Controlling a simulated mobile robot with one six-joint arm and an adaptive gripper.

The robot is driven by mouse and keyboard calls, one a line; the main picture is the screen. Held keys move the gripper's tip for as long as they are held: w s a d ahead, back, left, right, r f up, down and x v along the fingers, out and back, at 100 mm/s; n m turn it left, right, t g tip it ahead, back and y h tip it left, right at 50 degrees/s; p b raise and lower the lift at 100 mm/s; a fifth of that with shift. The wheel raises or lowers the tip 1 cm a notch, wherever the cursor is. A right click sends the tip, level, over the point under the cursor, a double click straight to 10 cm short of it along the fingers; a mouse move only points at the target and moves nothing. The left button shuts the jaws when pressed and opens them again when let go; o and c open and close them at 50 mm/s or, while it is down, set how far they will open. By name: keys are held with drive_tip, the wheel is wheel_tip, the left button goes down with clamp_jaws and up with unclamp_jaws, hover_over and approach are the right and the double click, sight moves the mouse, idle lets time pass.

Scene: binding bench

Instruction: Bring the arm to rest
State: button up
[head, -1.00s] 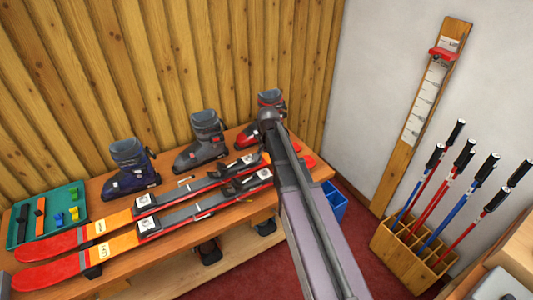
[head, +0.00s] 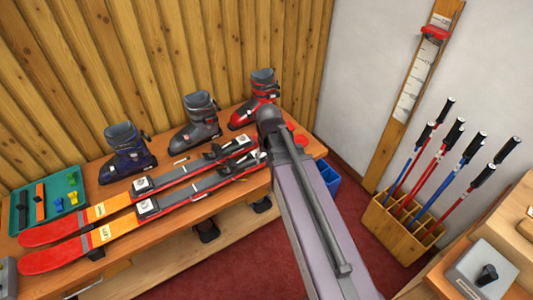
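My arm rises from the bottom right of the head view and reaches over the right end of the wooden bench (head: 190,222). Its grey rounded joint (head: 270,118) covers part of the bench near the red boot. My gripper does not show; it is out of the picture or hidden behind the arm. Two red and orange skis with bindings, the near ski (head: 110,232) and the far ski (head: 88,216), lie side by side on the bench. The arm hides part of their right ends.
A blue boot (head: 124,155), a grey boot (head: 198,125) and a red boot (head: 260,98) stand along the wall. A green tray (head: 78,178) holds small parts at left. A wooden pole rack (head: 395,232), a blue bin (head: 328,177) and a grey box (head: 483,268) are at right.

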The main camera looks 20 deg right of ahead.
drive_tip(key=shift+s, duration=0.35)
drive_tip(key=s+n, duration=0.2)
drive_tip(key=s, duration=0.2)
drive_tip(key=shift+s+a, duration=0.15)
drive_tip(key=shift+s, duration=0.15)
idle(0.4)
